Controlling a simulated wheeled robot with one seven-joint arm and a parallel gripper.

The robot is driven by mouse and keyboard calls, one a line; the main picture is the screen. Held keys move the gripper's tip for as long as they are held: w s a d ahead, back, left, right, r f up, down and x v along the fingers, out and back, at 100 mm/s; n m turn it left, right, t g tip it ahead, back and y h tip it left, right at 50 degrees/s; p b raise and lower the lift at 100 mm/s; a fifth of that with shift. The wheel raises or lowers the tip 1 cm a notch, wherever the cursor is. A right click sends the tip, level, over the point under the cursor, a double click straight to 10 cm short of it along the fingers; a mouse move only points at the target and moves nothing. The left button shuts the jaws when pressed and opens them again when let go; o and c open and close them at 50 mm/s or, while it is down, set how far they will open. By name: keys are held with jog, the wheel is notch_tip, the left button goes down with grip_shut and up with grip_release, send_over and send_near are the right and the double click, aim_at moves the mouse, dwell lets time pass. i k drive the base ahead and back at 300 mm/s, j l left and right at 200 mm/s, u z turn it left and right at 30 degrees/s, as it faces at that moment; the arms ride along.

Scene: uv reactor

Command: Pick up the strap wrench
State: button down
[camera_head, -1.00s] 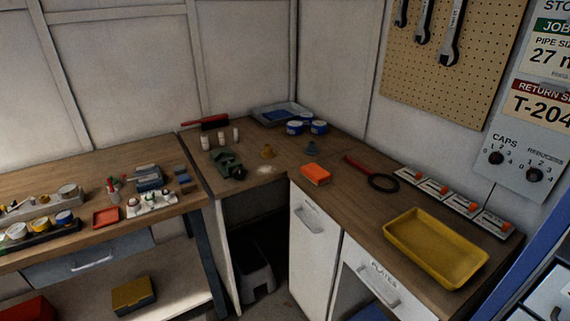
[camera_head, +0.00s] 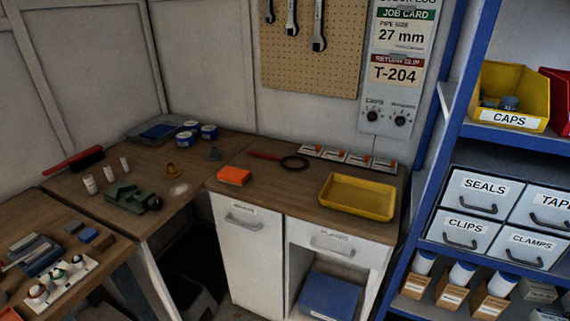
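The strap wrench (camera_head: 294,162) lies on the wooden counter (camera_head: 280,190). It has a red handle pointing left and a dark round loop at its right end. It lies between the orange block and the yellow tray, just in front of a row of white plates with orange parts. Nothing covers it. My gripper is not in view.
An orange block (camera_head: 234,176) lies left of the wrench and a yellow tray (camera_head: 357,196) lies right of it. A green vise-like tool (camera_head: 132,197) is further left. A blue shelf rack (camera_head: 452,130) with bins and drawers stands at the right.

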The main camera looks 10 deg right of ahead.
aim_at(254, 152)
jog(key=i+j+u, duration=0.1)
jog(key=i+j, duration=0.2)
jog(key=i, duration=0.3)
jog(key=i+j+u, duration=0.15)
jog(key=i, duration=0.45)
jog(key=i+j+u, duration=0.1)
jog(key=i+j, duration=0.15)
jog(key=i, duration=0.35)
jog(key=i+j+u, duration=0.15)
jog(key=i, duration=0.5)
